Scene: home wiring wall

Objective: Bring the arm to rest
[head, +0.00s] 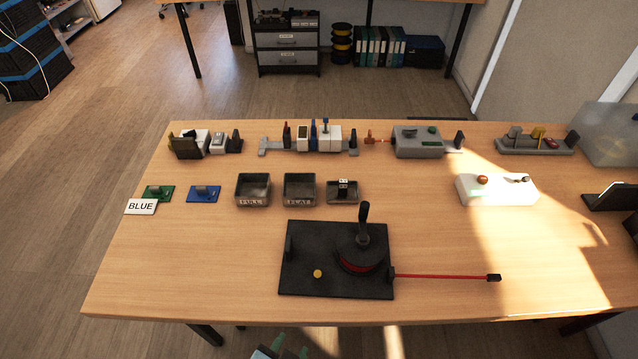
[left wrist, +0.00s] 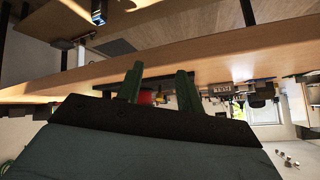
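My left gripper (head: 290,346) shows at the bottom edge of the head view, in front of the wooden table (head: 200,270) and apart from it. Only its fingertips show there; the rest of the arm is cut off by the frame. In the left wrist view its two dark green fingers (left wrist: 158,84) stand apart with a gap between them. Something red shows through that gap in the background, not held. My right gripper is in neither view.
A black board with a crank reel (head: 360,262) and a red cable (head: 440,276) lies near the table's front edge. Behind it stand bins (head: 253,200), a BLUE card (head: 141,207), a white box (head: 497,189) and several fixtures. The floor left of the table is open.

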